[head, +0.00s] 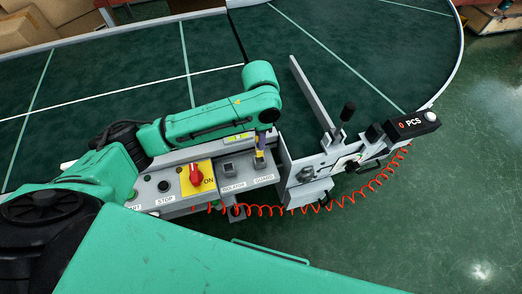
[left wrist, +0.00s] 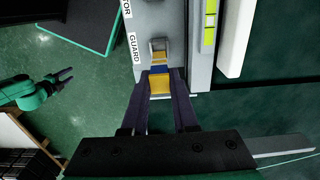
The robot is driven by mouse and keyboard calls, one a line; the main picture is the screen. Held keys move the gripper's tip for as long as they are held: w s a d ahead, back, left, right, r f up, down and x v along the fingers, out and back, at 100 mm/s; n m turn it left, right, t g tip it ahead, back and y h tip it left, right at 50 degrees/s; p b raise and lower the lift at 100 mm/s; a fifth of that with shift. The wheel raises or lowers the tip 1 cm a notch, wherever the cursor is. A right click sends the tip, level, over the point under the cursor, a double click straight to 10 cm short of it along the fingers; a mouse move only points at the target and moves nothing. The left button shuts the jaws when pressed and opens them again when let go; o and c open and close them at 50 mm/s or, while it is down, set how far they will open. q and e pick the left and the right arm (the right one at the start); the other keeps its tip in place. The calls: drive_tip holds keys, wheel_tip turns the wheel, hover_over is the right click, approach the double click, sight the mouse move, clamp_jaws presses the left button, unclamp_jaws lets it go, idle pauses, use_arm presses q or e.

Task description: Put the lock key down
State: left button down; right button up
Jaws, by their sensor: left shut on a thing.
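The lock key is a yellow piece with a blue band, and it shows between my left gripper's fingers in the left wrist view (left wrist: 160,84). My left gripper (left wrist: 161,78) is shut on it. In the head view my left gripper (head: 261,150) points down at the GUARD station of the grey control panel (head: 227,186), with the yellow key at its tips. The key is in line with the metal GUARD fitting (left wrist: 158,46); I cannot tell whether it is seated there. My right gripper (left wrist: 66,76) looks open and empty, far off over the floor.
The panel carries a red knob on a yellow plate (head: 196,176) and push buttons. Right of it stand a metal bracket (head: 304,186), a PCS counter (head: 411,125) and a coiled red cable (head: 345,200). The dark green conveyor (head: 110,95) behind is clear.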

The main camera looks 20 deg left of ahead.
use_arm(q)
wheel_tip(320, 180, down, 6)
drive_tip(key=shift+f, duration=0.25)
drive_tip(key=c, duration=0.7)
unclamp_jaws()
drive_tip(key=shift+f, duration=0.15)
wheel_tip(320, 180, up, 12)
drive_tip(key=shift+r, duration=0.2)
